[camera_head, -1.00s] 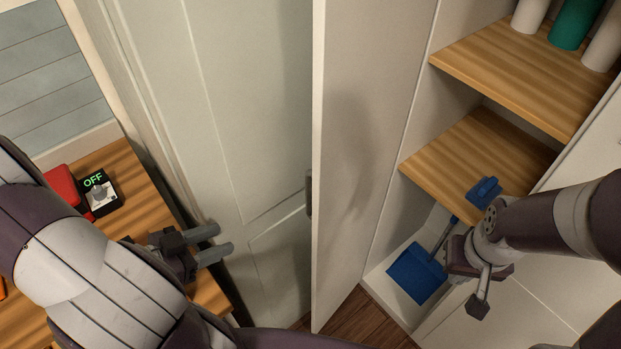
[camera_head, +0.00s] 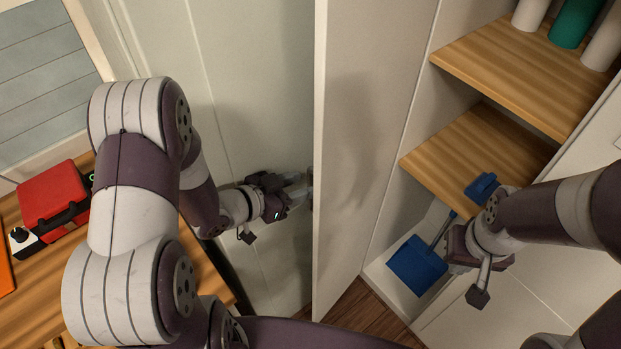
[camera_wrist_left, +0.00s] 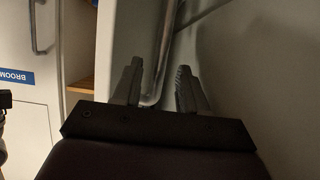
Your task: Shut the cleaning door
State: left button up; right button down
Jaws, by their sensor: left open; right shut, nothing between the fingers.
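The cleaning door (camera_head: 345,150) stands open, its edge towards me, in the middle of the head view. Its handle (camera_head: 311,190) is on the left-hand face, partly hidden by my gripper. My left gripper (camera_head: 300,188) is open at that handle. In the left wrist view the metal handle bar (camera_wrist_left: 158,75) runs between the two open fingers (camera_wrist_left: 155,88), which are not closed on it. My right gripper (camera_head: 478,280) is shut and empty, in front of the open cupboard, near the blue dustpan (camera_head: 417,265).
The cupboard's wooden shelves (camera_head: 470,155) hold several bottles (camera_head: 575,22) at the top. A wooden table (camera_head: 190,290) with a red case (camera_head: 55,195) is on the left. A door with a blue "BROOM" label (camera_wrist_left: 16,76) shows in the left wrist view.

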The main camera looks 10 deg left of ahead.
aim_at(308, 185)
pick_arm(q)
jog(key=shift+x, duration=2.05)
jog(key=shift+s+f, duration=0.1)
grip_shut()
